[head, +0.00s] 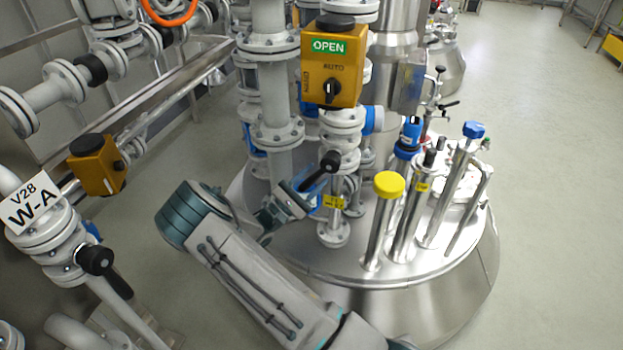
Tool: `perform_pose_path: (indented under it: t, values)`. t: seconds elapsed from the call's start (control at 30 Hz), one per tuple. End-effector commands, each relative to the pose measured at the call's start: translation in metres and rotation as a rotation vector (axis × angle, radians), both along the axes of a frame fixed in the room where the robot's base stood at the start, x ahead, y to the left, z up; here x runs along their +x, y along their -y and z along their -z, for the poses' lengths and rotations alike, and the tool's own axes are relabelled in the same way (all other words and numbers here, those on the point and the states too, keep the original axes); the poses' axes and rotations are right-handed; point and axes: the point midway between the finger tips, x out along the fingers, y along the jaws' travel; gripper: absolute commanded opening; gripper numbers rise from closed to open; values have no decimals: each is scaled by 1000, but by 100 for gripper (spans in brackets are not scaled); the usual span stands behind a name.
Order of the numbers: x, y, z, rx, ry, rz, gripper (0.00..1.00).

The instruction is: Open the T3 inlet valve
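My gripper (318,196) is at the end of my arm in the middle of the head view. It is close to a black valve lever (322,170) on a white flanged pipe above a steel vessel lid. The lever slants from its round knob down toward my gripper. I cannot tell whether they touch or whether the fingers are open or shut. A small yellow tag (334,202) on this pipe is too small to read. Above it is an orange actuator box (333,75) with a green "OPEN" sign and a black selector knob. No T3 label is readable.
The steel vessel (440,285) carries upright tubes, one with a yellow cap (389,185) and one with a blue cap (474,130). At left are a pipe labelled "V28 W-A" (32,203) and another orange box (97,165). The floor at right is clear.

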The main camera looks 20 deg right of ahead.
Motion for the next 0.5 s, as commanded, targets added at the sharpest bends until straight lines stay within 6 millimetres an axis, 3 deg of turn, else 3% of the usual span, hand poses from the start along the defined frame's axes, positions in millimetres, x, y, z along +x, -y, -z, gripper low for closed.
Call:
perform_pose_path:
  t: [0.27, 0.5]
  values:
    - [-1, -4, 1, -1, 1, -2, 42]
    - [-11, -38, 22, -1, 0, -6, 42]
